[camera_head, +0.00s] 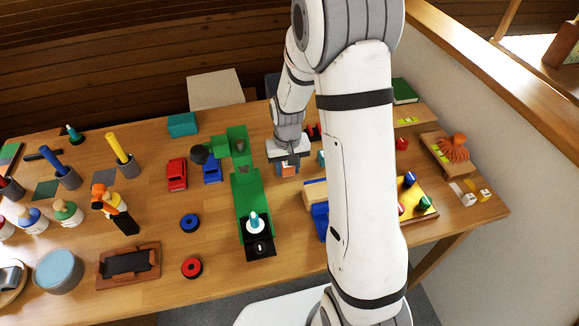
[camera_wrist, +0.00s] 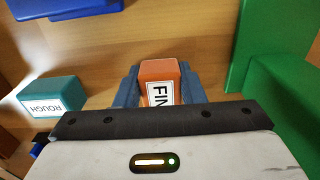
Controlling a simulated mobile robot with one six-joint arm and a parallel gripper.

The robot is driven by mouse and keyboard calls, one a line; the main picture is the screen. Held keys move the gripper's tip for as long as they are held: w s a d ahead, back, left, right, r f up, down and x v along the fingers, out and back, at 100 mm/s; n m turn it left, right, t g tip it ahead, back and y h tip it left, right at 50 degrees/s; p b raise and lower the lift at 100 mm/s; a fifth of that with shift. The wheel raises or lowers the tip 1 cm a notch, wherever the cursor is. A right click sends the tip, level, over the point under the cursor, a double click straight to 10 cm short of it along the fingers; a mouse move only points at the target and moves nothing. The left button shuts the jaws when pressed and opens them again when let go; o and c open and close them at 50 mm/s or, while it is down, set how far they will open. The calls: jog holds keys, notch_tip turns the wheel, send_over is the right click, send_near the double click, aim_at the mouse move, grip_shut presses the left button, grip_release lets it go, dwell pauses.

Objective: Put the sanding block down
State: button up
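An orange sanding block (camera_wrist: 160,72) with a white label reading "FIN" sits between the two blue-grey fingers of my gripper (camera_wrist: 160,86) in the wrist view. The fingers lie against both its sides, so my gripper is shut on it. In the head view my gripper (camera_head: 287,164) points down over the back middle of the wooden table (camera_head: 215,245), with the orange block (camera_head: 288,170) at its fingertips. I cannot tell whether the block touches the table. A teal block marked "ROUGH" (camera_wrist: 50,97) lies to the left in the wrist view.
My arm hides part of the table on the right. Bare wood surrounds the block.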

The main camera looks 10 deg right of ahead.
jog(key=shift+o, duration=1.4)
jog(key=shift+s+f, duration=0.35)
jog(key=shift+f, duration=0.2)
jog(key=shift+o, duration=0.5)
notch_tip(320, 180, up, 13)
jog(key=p, duration=0.1)
jog(key=shift+w+r+p, duration=0.15)
jog(key=shift+w+p, duration=0.2)
jog(key=s+r+t, duration=0.1)
jog(key=s+r, duration=0.3)
jog(key=s, duration=0.5)
jog(key=s+r+t, duration=0.1)
jog(key=s+r, duration=0.4)
jog(key=s, duration=0.5)
jog(key=shift+d, duration=0.45)
jog(key=shift+s, duration=0.1)
notch_tip(320, 180, up, 2)
jog(key=shift+r+p, duration=0.15)
jog(key=shift+p, duration=0.95)
